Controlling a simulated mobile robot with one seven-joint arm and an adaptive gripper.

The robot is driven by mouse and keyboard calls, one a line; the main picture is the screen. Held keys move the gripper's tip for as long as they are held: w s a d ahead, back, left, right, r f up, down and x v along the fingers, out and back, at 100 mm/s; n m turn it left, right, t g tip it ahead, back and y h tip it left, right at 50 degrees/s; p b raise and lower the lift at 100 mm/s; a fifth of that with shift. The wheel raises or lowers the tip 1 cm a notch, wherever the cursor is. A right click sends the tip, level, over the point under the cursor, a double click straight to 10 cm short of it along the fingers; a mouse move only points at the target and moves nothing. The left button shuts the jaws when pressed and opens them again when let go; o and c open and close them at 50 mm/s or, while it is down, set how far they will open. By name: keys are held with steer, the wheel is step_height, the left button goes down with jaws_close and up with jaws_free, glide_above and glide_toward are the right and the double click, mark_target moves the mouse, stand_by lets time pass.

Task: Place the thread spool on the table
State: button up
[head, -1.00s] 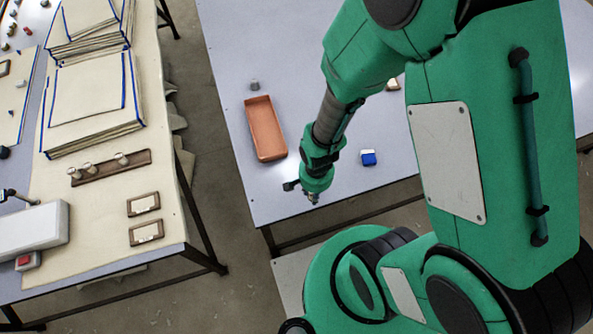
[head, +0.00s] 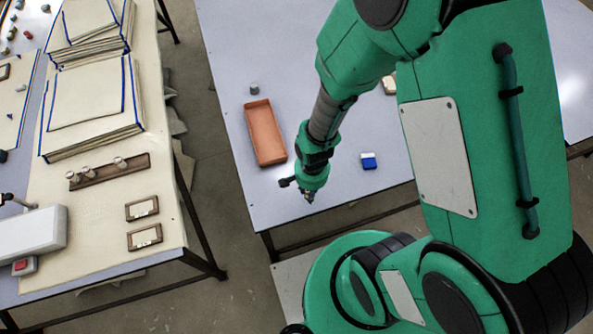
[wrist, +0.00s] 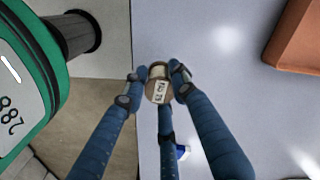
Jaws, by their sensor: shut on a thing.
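My gripper (wrist: 158,82) is shut on the thread spool (wrist: 158,88), a small round brown-rimmed piece with a pale label, seen between the blue fingers in the wrist view. In the head view my gripper (head: 308,196) is over the front edge of the grey table (head: 330,195), below the orange tray. The spool is too small to make out there. In the wrist view the table (wrist: 225,130) lies below and to the right of the spool, with its edge running close by the fingers. The height above the table is hard to judge.
An orange tray (head: 268,150) stands on the table left of my arm, with a small grey piece (head: 254,88) behind it. A blue and white block (head: 368,160) lies to the right. Bare tabletop lies between. Another table (head: 90,210) with cloth stacks stands left across an aisle.

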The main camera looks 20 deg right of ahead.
steer(key=w, duration=0.3)
steer(key=w+b, duration=0.1)
steer(key=w, duration=0.2)
steer(key=w+f, duration=0.1)
steer(key=w, duration=0.2)
steer(key=shift+w+a, duration=0.25)
steer(key=shift+a, duration=0.1)
steer(key=shift+w+b, duration=0.1)
steer(key=shift+b, duration=0.2)
steer(key=shift+w, duration=0.25)
steer(key=shift+w+f+b, duration=0.25)
steer(key=shift+f, duration=0.35)
steer(key=shift+w+f+b, duration=0.2)
steer(key=shift+f+b, duration=0.05)
steer(key=shift+f, duration=0.75)
steer(key=shift+f, duration=0.15)
steer(key=o, duration=1.1)
steer(key=shift+b, duration=0.35)
step_height(320, 180, up, 14)
steer(key=p, duration=0.4)
steer(key=shift+s+f, duration=0.1)
